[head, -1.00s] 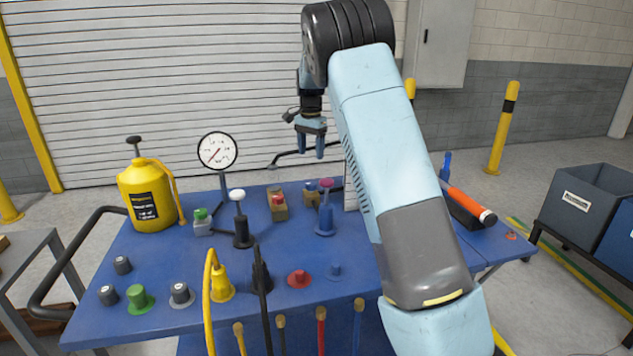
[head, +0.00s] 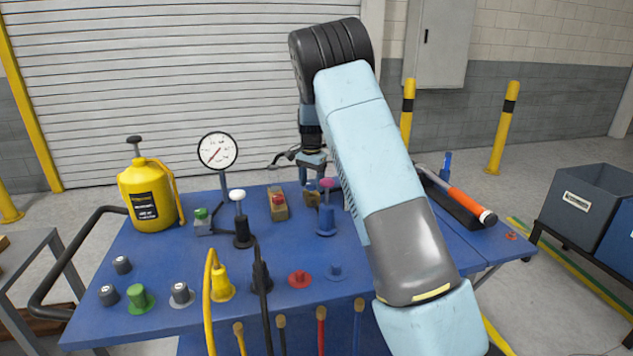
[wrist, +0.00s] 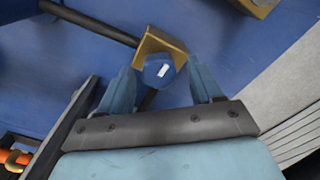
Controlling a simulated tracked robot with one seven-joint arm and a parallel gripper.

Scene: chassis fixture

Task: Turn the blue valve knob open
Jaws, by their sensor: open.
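The blue valve knob (wrist: 158,72) has a short white mark on its face and sits at a brass-coloured housing (wrist: 160,37) in the wrist view. My gripper (wrist: 160,68) is open, with one blue finger on each side of the knob. Small gaps seem to show between fingers and knob; I cannot tell whether either touches. In the head view my gripper (head: 313,177) points down over the back of the blue table, at the brass housing, which is partly hidden by the fingers and arm.
A blue post with a pink top (head: 327,210) stands close in front of my gripper. A red-button box (head: 278,205) is to its left. A dark pipe (wrist: 90,20) runs to the housing. An orange-handled tool (head: 467,204) lies to the right on the table (head: 180,262).

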